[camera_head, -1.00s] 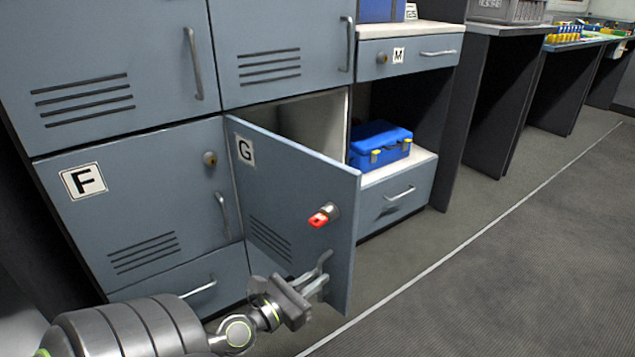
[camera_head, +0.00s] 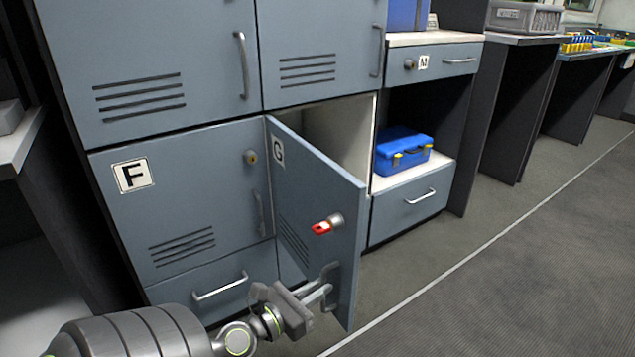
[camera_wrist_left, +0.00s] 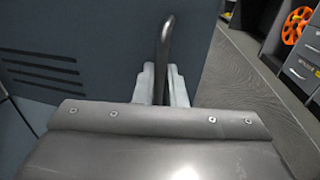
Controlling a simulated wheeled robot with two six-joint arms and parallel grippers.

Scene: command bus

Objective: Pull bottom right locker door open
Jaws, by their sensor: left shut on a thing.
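The bottom right locker door, marked G (camera_head: 318,190), stands well open, swung out toward me on its left-side hinge. A lock with a red key tag (camera_head: 321,228) sits on its face above the handle. My left gripper (camera_head: 326,292) is shut on the door's metal handle (camera_head: 331,272). In the left wrist view the handle (camera_wrist_left: 166,45) rises between the two fingers (camera_wrist_left: 163,85). The pale locker interior (camera_head: 342,133) shows behind the door; its lower part is hidden by the door. My right gripper is not in view.
Locker F (camera_head: 190,200) is closed at the left, with a closed drawer (camera_head: 205,296) below it. A blue toolbox (camera_head: 403,150) sits on the shelf right of the open locker. The floor (camera_head: 500,290) at the right is clear.

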